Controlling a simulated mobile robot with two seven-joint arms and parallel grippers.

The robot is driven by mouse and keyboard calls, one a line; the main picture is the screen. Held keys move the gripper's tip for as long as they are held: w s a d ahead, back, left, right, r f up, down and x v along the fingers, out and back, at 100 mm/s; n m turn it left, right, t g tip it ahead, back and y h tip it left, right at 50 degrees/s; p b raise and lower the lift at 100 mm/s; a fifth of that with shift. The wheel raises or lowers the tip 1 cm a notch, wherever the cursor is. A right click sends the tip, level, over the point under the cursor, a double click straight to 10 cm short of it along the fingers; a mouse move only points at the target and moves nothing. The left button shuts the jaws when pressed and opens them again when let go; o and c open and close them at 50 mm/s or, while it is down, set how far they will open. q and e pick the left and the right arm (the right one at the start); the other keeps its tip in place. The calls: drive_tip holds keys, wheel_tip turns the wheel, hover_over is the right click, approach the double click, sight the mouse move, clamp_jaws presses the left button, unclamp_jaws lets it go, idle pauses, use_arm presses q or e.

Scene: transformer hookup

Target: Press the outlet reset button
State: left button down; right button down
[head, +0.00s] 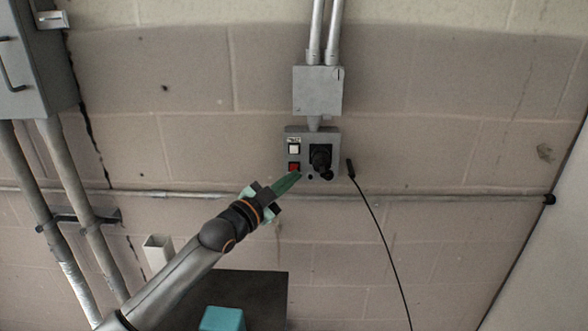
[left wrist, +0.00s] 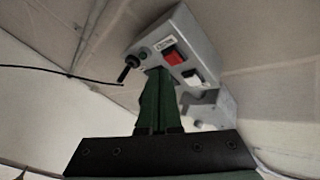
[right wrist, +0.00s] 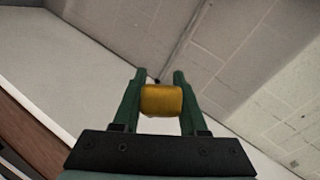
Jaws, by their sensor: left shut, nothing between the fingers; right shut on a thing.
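A grey outlet box (head: 332,135) is fixed to the block wall. On its left side are a red button (head: 294,166) below and a white button (head: 294,149) above; I cannot read their labels. My left gripper (head: 296,177) is shut and empty, its green fingertips just below the red button. In the left wrist view the shut fingers (left wrist: 160,72) end beside the red button (left wrist: 173,57), with the white button (left wrist: 192,77) farther right; I cannot tell whether they touch the box. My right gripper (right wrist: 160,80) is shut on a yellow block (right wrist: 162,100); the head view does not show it.
A conduit (head: 430,201) runs along the wall below. A grey cabinet (head: 30,70) is at upper left, a teal block (head: 222,319) at the bottom.

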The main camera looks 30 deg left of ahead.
use_arm(q)
drive_tip(key=shift+w+a, duration=0.1)
drive_tip(key=shift+w, duration=0.05)
use_arm(e)
drive_tip(key=shift+r, duration=0.1)
use_arm(q)
drive_tip(key=shift+w+a, duration=0.15)
drive_tip(key=shift+w, duration=0.1)
drive_tip(key=shift+w+a, duration=0.2)
drive_tip(key=shift+w, duration=0.15)
idle(0.9)
drive_tip(key=shift+s+d, duration=0.1)
use_arm(e)
drive_tip(key=shift+r, duration=0.15)
use_arm(q)
drive_tip(key=shift+s+d+p, duration=0.3)
drive_tip(key=shift+s+p, duration=0.3)
drive_tip(key=shift+s, duration=0.05)
use_arm(e)
drive_tip(key=shift+r, duration=0.4)
